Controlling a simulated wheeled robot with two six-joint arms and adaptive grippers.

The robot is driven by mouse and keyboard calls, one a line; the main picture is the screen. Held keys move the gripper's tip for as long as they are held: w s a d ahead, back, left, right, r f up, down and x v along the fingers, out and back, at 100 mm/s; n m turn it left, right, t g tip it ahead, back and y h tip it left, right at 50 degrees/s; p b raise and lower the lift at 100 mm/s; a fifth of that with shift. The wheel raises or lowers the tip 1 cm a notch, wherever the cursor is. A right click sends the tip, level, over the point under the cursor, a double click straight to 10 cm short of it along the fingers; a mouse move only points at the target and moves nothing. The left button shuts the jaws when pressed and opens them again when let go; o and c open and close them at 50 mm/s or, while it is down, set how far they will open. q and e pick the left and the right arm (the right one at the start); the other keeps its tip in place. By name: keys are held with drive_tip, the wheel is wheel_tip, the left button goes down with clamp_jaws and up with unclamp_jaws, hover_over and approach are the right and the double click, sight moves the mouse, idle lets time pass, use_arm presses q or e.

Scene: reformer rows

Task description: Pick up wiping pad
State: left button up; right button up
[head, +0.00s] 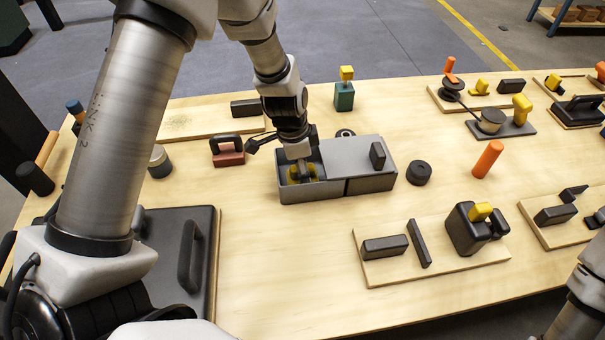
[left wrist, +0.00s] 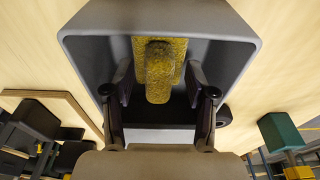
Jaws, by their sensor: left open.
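The yellow, rough-textured wiping pad (left wrist: 157,72) with a raised handle lies inside the open compartment of a grey box (head: 362,158). In the head view the pad (head: 293,177) is largely hidden by my left gripper. My left gripper (head: 303,172) reaches down into the compartment from above. In the left wrist view its two open fingers (left wrist: 158,85) stand on either side of the pad's handle, with a gap showing on both sides. My right gripper is out of view; only part of my right arm shows at the lower right.
The compartment walls (left wrist: 75,70) closely surround the fingers. A red block with a dark handle (head: 227,152) stands left of the box, a black round piece (head: 419,173) to its right. A green block with a yellow top (head: 344,97) stands behind.

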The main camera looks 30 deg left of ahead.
use_arm(q)
drive_tip(key=shift+s+r, duration=0.1)
clamp_jaws()
wheel_tip(320, 180, up, 10)
drive_tip(key=shift+f, duration=0.1)
